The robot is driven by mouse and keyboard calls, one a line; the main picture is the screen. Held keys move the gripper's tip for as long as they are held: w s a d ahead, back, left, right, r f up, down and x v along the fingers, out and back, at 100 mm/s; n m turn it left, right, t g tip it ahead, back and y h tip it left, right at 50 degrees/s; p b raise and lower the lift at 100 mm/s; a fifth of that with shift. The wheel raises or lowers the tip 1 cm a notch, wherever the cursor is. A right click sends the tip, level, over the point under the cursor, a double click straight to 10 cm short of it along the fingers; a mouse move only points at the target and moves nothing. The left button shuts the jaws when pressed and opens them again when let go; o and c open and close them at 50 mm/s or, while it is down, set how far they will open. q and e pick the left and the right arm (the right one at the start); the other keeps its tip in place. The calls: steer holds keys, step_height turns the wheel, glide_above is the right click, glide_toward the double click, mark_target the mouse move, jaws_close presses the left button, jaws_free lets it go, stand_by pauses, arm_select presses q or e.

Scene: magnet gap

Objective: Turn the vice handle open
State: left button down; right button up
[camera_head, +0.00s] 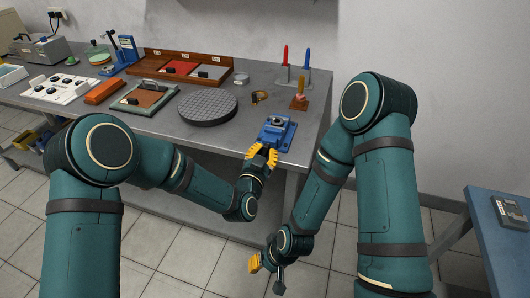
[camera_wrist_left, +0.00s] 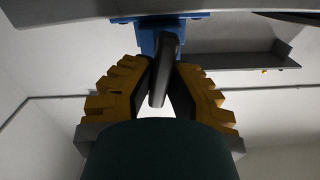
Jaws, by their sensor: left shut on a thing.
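The blue vice (camera_head: 275,132) stands at the front edge of the grey bench, near its right end. My left gripper (camera_head: 262,153) is at the vice's front side, just off the bench edge. In the left wrist view the gripper's yellow fingers (camera_wrist_left: 160,85) are shut on the dark vice handle (camera_wrist_left: 166,66), a bar tilted slightly from vertical. The blue vice body (camera_wrist_left: 152,24) shows behind it. In the head view the handle is hidden by the fingers. My right gripper (camera_head: 266,268) hangs low over the floor, away from the bench; whether it is open or shut is unclear.
A round dark grey plate (camera_head: 208,108) lies left of the vice. Screwdrivers in a stand (camera_head: 292,76) and a wooden block with a yellow-handled tool (camera_head: 299,103) stand behind it. Wooden trays (camera_head: 180,69) are farther back. A blue table (camera_head: 490,232) is at right.

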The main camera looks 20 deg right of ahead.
arm_select(q)
steer(key=n, duration=0.4)
steer(key=shift+w+a+r+n, duration=0.1)
steer(key=shift+w+a+n, duration=0.05)
steer(key=shift+n, duration=0.25)
steer(key=n, duration=0.5)
steer(key=shift+w+a, duration=0.1)
steer(key=n, duration=0.5)
steer(key=shift+a+f+n, duration=0.1)
steer(key=shift+f+n, duration=0.1)
steer(key=shift+n, duration=0.2)
steer(key=n, duration=0.4)
steer(key=shift+f+n, duration=0.1)
steer(key=shift+n, duration=0.3)
steer(key=c, duration=0.9)
jaws_free()
steer(key=shift+c, duration=0.2)
steer(key=shift+f, duration=0.1)
